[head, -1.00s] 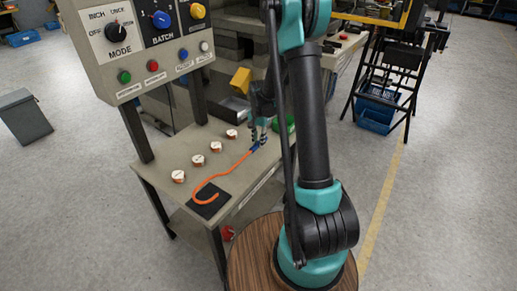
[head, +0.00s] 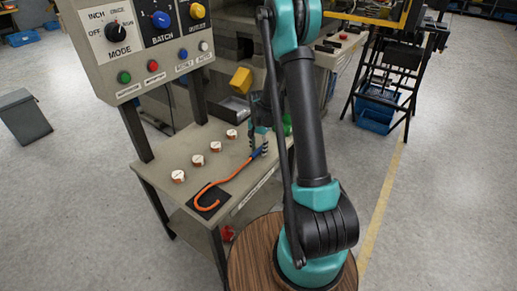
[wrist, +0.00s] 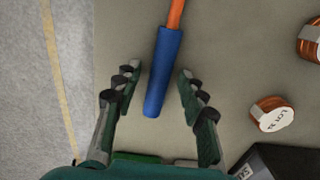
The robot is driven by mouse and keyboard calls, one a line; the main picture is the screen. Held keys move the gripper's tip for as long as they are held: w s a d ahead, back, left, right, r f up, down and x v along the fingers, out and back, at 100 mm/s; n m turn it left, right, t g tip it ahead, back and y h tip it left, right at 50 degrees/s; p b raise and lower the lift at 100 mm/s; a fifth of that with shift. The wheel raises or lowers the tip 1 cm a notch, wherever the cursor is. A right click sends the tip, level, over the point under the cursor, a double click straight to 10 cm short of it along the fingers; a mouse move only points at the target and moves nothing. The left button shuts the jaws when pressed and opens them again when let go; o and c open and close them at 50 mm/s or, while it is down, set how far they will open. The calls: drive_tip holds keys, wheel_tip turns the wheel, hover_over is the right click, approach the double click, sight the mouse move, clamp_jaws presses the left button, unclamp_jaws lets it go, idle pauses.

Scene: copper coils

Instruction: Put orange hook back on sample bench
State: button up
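The orange hook (head: 229,179) lies across the sample bench (head: 168,162). Its curved end is over a black mat (head: 219,199) near the bench's front edge. Its blue handle (wrist: 163,75) points toward the far right of the bench and appears to rest on the top. My gripper (head: 258,150) is at the handle end. In the wrist view, my gripper (wrist: 155,74) is open, with a finger on each side of the handle and visible gaps to both. The curved end is out of the wrist view.
Several copper coils stand in a row on the bench, one of them (head: 178,176) near the left edge; another coil (wrist: 271,114) shows in the wrist view. A control panel (head: 150,45) rises at the back left. A yellow block (head: 241,80) is beyond.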

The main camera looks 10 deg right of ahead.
drive_tip(key=shift+r, duration=0.1)
wheel_tip(320, 180, up, 12)
drive_tip(key=s+d+n+t, duration=0.2)
drive_tip(key=s+n, duration=0.2)
drive_tip(key=s, duration=0.9)
drive_tip(key=s+d+r+n+t, duration=0.1)
drive_tip(key=s+n, duration=0.4)
drive_tip(key=s, duration=0.9)
drive_tip(key=shift+d+r+t, duration=0.25)
drive_tip(key=shift+d+t, duration=0.3)
drive_tip(key=shift+t, duration=0.15)
